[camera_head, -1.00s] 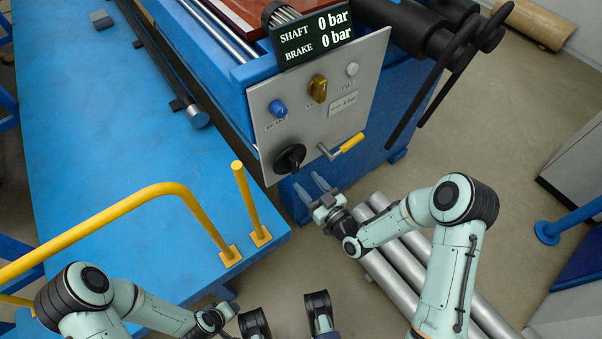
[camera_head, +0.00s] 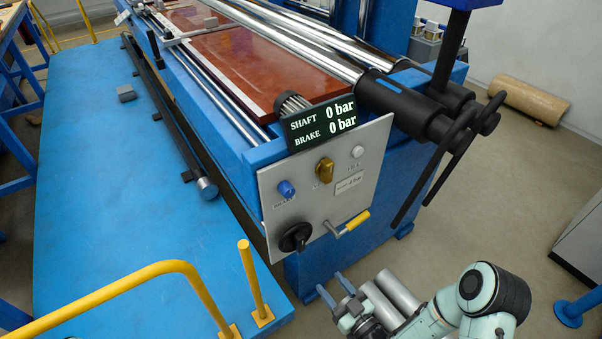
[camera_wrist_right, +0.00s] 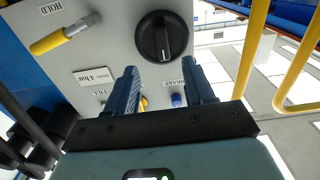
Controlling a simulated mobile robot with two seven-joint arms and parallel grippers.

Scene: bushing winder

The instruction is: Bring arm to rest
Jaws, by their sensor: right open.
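My right gripper (camera_head: 333,290) is open and empty, low in front of the machine's control panel (camera_head: 356,191). Its two blue fingers also show in the right wrist view (camera_wrist_right: 160,88), spread apart, with the panel beyond them. The panel carries a black rotary knob (camera_head: 295,237), a yellow-handled lever (camera_head: 347,223), a blue button (camera_head: 286,188) and a yellow selector (camera_head: 324,170). The black knob (camera_wrist_right: 163,37) is ahead of the fingers in the wrist view, apart from them. My left gripper is outside both current views.
The display (camera_head: 322,123) reads 0 bar for shaft and brake. A yellow rail (camera_head: 150,271) stands on the blue platform (camera_head: 95,190) at left. Black handles (camera_head: 440,165) stick out at the machine's right.

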